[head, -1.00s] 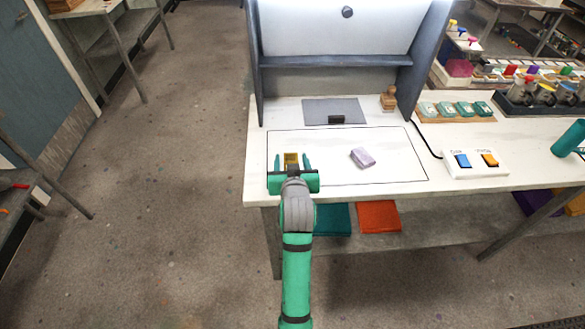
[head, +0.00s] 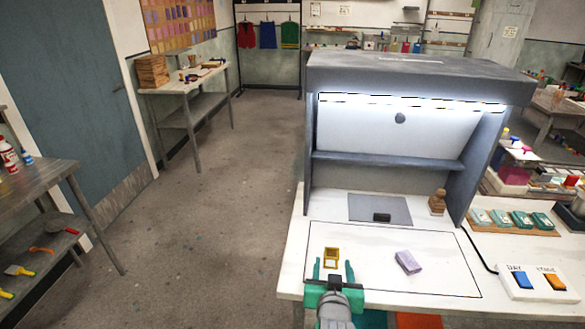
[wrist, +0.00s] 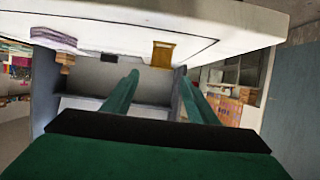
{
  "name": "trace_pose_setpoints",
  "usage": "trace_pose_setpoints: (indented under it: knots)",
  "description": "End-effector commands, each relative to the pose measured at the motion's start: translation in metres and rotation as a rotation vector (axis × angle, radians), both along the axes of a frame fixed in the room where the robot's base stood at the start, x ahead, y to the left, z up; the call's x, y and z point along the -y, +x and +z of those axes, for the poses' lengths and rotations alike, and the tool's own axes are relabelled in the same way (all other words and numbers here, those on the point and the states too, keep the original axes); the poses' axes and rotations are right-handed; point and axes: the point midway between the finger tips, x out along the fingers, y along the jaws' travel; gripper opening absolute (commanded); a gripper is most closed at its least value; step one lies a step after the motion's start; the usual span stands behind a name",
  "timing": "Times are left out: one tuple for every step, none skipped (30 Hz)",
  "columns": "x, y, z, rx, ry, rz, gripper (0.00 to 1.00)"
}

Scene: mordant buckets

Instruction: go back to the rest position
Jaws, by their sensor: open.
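My gripper (head: 332,270) is open and empty at the front left of the white table (head: 296,240), with its two green fingers apart. In the head view a small yellow-framed piece (head: 331,258) lies on the table just beyond the fingertips; I cannot tell whether they touch it. In the wrist view my fingers (wrist: 157,95) are spread with nothing between them, and the yellow piece (wrist: 163,53) shows beyond them. A lilac block (head: 408,262) lies on the table to the right of my gripper.
A grey light booth (head: 467,170) stands at the back of the table, with a wooden stamp (head: 437,202) and a dark block (head: 382,217) in it. A box with blue and orange switches (head: 538,283) is at the right. The floor (head: 220,230) to the left is clear.

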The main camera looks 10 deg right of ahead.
Motion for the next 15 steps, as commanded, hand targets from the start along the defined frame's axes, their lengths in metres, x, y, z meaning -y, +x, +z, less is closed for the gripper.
trace_pose_setpoints:
  knots:
    - [-0.002, -0.001, -0.002, -0.001, -0.007, 0.005, 0.53]
    - [-0.004, -0.002, -0.003, 0.000, -0.016, 0.011, 0.53]
    - [-0.008, -0.004, -0.007, -0.002, -0.033, 0.022, 0.53]
    - [-0.012, -0.006, -0.009, 0.000, -0.050, 0.032, 0.53]
    - [-0.017, -0.008, -0.012, 0.000, -0.073, 0.045, 0.53]
    - [-0.025, -0.012, -0.017, 0.003, -0.108, 0.065, 0.53]
    - [-0.032, -0.016, -0.021, 0.006, -0.138, 0.083, 0.53]
    - [-0.039, -0.020, -0.025, 0.009, -0.170, 0.102, 0.53]
    - [-0.049, -0.026, -0.029, 0.016, -0.215, 0.128, 0.53]
    - [-0.057, -0.031, -0.032, 0.021, -0.247, 0.148, 0.53]
    - [-0.063, -0.035, -0.035, 0.026, -0.278, 0.165, 0.53]
    - [-0.073, -0.041, -0.038, 0.034, -0.318, 0.188, 0.53]
    - [-0.079, -0.046, -0.039, 0.041, -0.348, 0.205, 0.53]
    - [-0.086, -0.051, -0.041, 0.048, -0.377, 0.220, 0.53]
    - [-0.088, -0.058, -0.049, 0.049, -0.368, 0.220, 0.53]
